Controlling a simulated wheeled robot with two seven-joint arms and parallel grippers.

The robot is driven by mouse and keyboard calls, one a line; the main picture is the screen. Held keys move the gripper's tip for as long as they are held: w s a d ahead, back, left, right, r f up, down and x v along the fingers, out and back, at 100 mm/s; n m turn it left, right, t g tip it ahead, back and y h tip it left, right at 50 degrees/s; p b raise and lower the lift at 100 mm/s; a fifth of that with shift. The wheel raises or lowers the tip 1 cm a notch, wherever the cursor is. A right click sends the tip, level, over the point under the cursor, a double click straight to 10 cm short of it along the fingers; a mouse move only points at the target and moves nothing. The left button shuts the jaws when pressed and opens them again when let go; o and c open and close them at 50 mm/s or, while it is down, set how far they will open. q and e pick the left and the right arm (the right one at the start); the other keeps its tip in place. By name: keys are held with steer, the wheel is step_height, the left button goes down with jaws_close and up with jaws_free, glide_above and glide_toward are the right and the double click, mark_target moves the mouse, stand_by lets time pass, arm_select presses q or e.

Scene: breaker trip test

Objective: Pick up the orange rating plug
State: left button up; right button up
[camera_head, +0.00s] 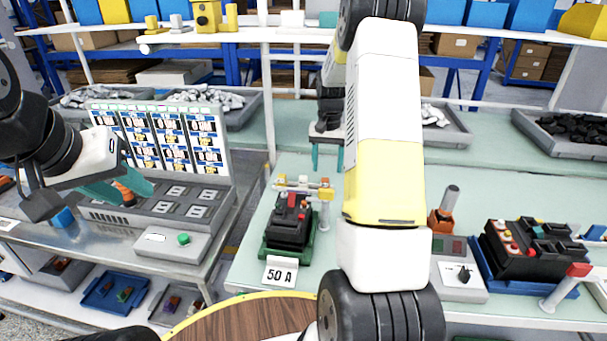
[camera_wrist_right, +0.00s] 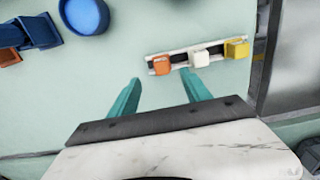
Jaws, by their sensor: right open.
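The orange rating plug (camera_wrist_right: 161,65) sits at the left end of a small rack in the right wrist view, beside a white plug (camera_wrist_right: 199,58) and a yellow plug (camera_wrist_right: 236,49). My right gripper (camera_wrist_right: 161,78) is open, with nothing between its teal fingers. In the picture the orange plug lies just beyond the gap between the fingertips; the height between them is unclear. In the head view my right gripper (camera_head: 328,157) points down over the green bench. My left gripper (camera_head: 124,187) is at the left panel, with an orange-brown piece showing between its fingers; whether it grips it is unclear.
A black breaker (camera_head: 291,222) on a green base stands behind a "50 A" card (camera_head: 279,274). Another breaker (camera_head: 530,250) on a blue base is at the right. Blue items (camera_wrist_right: 84,14) lie upper left in the wrist view.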

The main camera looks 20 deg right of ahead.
mark_target(325, 179)
steer(key=f, duration=0.6)
steer(key=shift+s+a, duration=0.1)
steer(key=shift+a, duration=0.2)
jaws_close()
